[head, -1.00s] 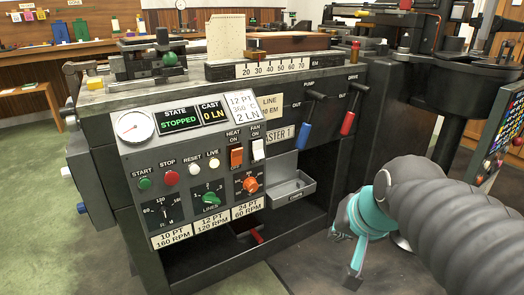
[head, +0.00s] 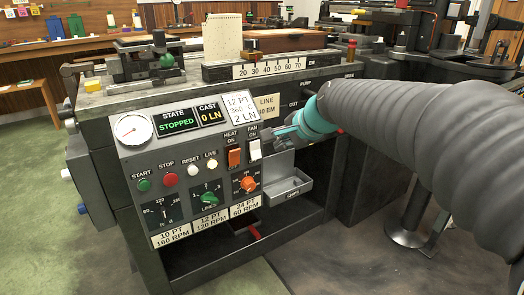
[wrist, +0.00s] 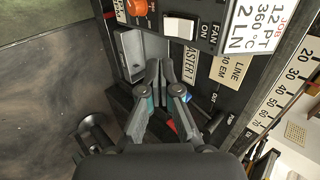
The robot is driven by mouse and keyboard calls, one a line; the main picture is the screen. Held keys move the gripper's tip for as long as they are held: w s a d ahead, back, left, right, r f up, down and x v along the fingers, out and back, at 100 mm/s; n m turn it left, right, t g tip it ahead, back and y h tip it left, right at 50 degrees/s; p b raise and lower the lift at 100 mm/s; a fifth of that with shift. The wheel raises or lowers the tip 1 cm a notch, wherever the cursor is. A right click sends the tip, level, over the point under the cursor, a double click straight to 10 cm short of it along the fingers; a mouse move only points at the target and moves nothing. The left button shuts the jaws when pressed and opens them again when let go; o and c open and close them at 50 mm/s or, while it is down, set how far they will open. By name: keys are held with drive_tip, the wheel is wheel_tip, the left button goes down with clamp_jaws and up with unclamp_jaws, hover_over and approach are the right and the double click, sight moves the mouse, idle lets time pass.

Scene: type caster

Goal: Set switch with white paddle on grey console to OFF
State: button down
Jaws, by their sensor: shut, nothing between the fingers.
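The grey console (head: 128,160) has a sloped front panel with lamps, knobs and two rocker switches. The switch with the white paddle (head: 254,150) is at the panel's right, under the label FAN ON. It also shows at the top of the wrist view as a white paddle (wrist: 180,27). I cannot tell for sure which way it is tipped. My gripper (head: 272,136) is just right of the white paddle in the head view, with a gap to it. In the wrist view my gripper (wrist: 160,66) has its fingers together and empty, below the paddle.
An orange paddle switch (head: 234,158), labelled HEAT ON, sits left of the white one. An orange knob (head: 249,184) is below. A grey tray (head: 290,188) juts out to the lower right. My arm covers most of the pump and drive levers.

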approach(256, 157)
drive_tip(key=x, duration=0.5)
drive_tip(key=shift+x, duration=0.85)
